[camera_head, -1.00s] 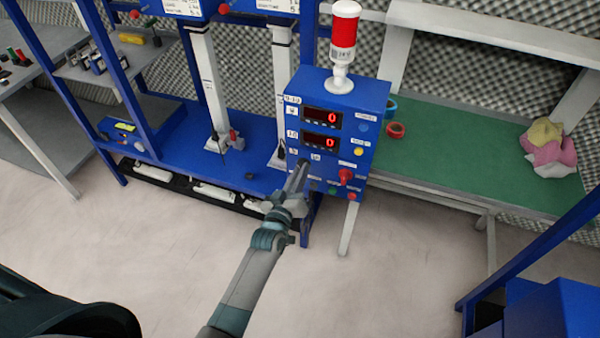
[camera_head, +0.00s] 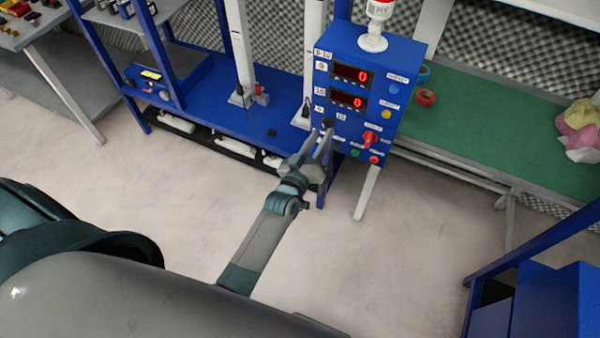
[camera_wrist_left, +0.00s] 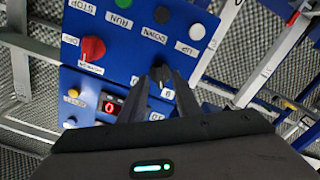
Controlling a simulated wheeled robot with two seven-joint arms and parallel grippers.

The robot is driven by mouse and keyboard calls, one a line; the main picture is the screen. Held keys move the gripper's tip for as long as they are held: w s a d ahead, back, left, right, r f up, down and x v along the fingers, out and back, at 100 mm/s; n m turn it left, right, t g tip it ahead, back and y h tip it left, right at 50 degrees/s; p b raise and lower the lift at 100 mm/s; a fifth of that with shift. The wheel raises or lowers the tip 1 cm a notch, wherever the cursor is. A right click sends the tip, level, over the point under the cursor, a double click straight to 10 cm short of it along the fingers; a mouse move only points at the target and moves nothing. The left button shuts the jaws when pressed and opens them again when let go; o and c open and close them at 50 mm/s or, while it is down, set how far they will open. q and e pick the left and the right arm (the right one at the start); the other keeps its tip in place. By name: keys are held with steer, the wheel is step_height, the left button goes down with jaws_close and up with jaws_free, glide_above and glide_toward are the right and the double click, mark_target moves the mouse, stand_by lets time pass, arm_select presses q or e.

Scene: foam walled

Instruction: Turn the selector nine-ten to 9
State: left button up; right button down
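The blue control panel (camera_head: 355,125) stands at the end of the blue bench, with two red displays that read 0. The selector nine-ten is a small black knob (camera_head: 328,123) low on its left side, by the labels 9 and 10. It also shows in the left wrist view (camera_wrist_left: 160,73), where the panel appears upside down. My left gripper (camera_head: 320,136) points up at this knob. In the left wrist view its two fingers (camera_wrist_left: 155,82) are apart, with the tips close to the knob. I cannot tell whether they touch it. My right gripper is not in view.
A red rotary knob (camera_head: 370,139) sits to the right of the selector, above green and red buttons. A green-topped table (camera_head: 480,135) is to the right. Open floor lies in front.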

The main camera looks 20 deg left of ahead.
arm_select(q)
steer(key=s+b, duration=0.3)
steer(key=s, duration=1.2)
steer(key=shift+a, duration=0.25)
steer(key=s+d+f+m+g+h, duration=0.15)
steer(key=s+f+g, duration=0.45)
steer(key=f, duration=1.3)
steer(key=s+d+f+m+g+y, duration=0.1)
steer(key=s+f+m+g, duration=0.2)
steer(key=s+f, duration=1.05)
steer(key=s+a+f+m+g, duration=0.2)
steer(key=s+a+f+g, duration=0.2)
steer(key=s+f, duration=0.7)
steer(key=s+a+f+m+g+y, duration=0.1)
steer(key=s+a+f+g, duration=0.3)
steer(key=s+f, duration=0.7)
steer(key=shift+s+a+f+m+b, duration=0.2)
steer(key=shift+s+f+m+b, duration=0.15)
steer(key=shift+b, duration=0.1)
